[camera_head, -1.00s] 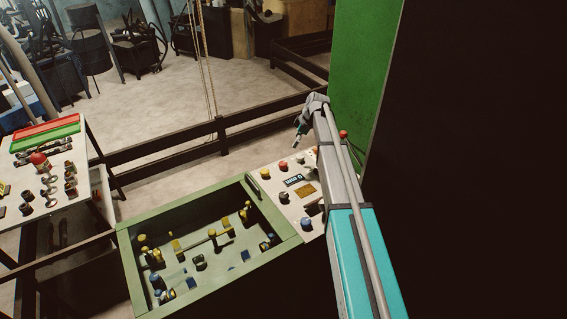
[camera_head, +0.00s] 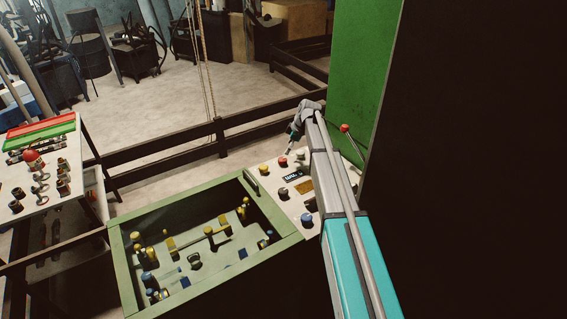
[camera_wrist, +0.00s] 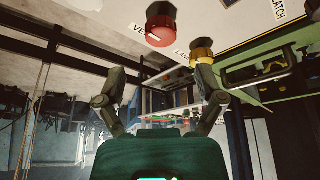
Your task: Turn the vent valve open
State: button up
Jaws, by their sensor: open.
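A red round knob (camera_wrist: 161,27) with a label starting "VE" beside it sits at the top of the wrist view; the label's end is unreadable. A red knob (camera_head: 282,162) also shows on the pale control panel (camera_head: 271,184) in the head view. My gripper (camera_wrist: 160,82) has its two fingers spread with nothing between them. The red knob lies beyond the fingertips, apart from them. In the head view my gripper (camera_head: 292,138) hangs just above the panel's far edge, near the red knob. My arm hides the panel's right side.
A yellow knob (camera_wrist: 202,50) sits beside the red one. A red-ball lever (camera_head: 345,128) stands right of my arm by a green cabinet wall (camera_head: 362,70). A green-framed bin (camera_head: 128,268) adjoins the panel. A dark rail (camera_head: 170,149) runs behind. A parts table (camera_head: 82,212) stands left.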

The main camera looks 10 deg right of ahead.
aim_at(283, 158)
jog(key=shift+b+x, duration=2.8)
jog(key=shift+x, duration=0.55)
jog(key=c, duration=1.1)
jog(key=shift+c, duration=0.2)
